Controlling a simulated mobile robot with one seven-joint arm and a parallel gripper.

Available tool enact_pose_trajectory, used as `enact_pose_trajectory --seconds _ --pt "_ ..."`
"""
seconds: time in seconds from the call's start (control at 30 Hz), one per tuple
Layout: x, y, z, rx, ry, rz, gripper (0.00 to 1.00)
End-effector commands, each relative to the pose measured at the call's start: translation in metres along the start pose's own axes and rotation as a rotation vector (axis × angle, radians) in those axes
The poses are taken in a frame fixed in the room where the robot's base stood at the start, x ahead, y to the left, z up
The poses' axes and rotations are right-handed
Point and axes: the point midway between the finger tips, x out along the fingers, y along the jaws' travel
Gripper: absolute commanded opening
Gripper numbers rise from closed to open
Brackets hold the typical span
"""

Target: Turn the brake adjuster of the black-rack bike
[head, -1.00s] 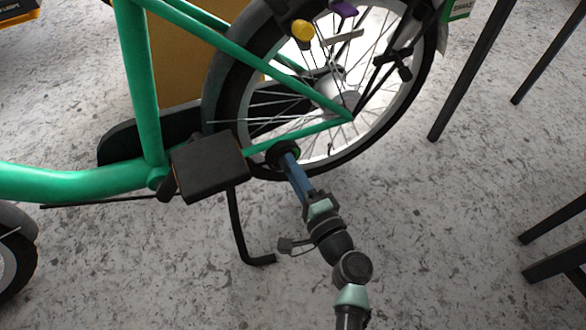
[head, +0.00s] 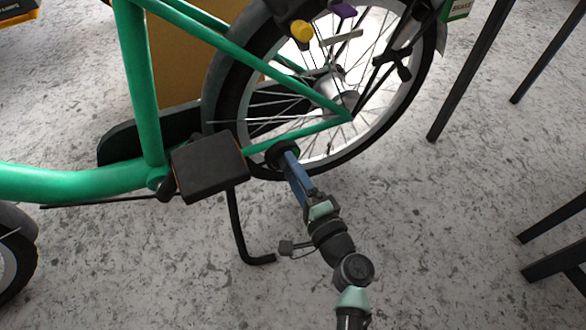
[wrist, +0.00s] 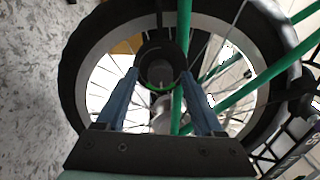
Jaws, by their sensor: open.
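A green bike frame (head: 148,90) with a rear wheel (head: 233,85) fills the left and middle of the head view. A black round knob (head: 277,156) sits low beside the wheel, under the green stay. In the wrist view the knob (wrist: 161,55) is a black cylinder with a green line at its near edge. I cannot tell whether it is the brake adjuster. My gripper (head: 287,160) has blue fingers and is at the knob. In the wrist view my gripper (wrist: 160,75) is open, with one fingertip on each side of the knob. Contact cannot be told.
A black box (head: 209,166) and a kickstand (head: 238,225) are left of my gripper. A yellow knob (head: 302,30) and a purple part (head: 343,10) are above, by the wheel. Black legs (head: 472,70) stand at right. The speckled floor (head: 430,220) between is clear.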

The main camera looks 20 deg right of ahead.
Motion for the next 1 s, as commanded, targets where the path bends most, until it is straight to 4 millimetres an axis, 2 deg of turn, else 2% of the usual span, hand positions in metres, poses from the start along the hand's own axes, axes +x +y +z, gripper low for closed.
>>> enact_pose_trajectory --seconds 0.53,0.7,1.0 --pt "-0.106 -0.003 -0.001 0.002 0.005 0.002 0.69" --pt "-0.123 -0.001 -0.001 0.001 0.003 0.001 0.69" --pt "-0.126 0.000 -0.001 0.000 0.002 0.000 0.69"
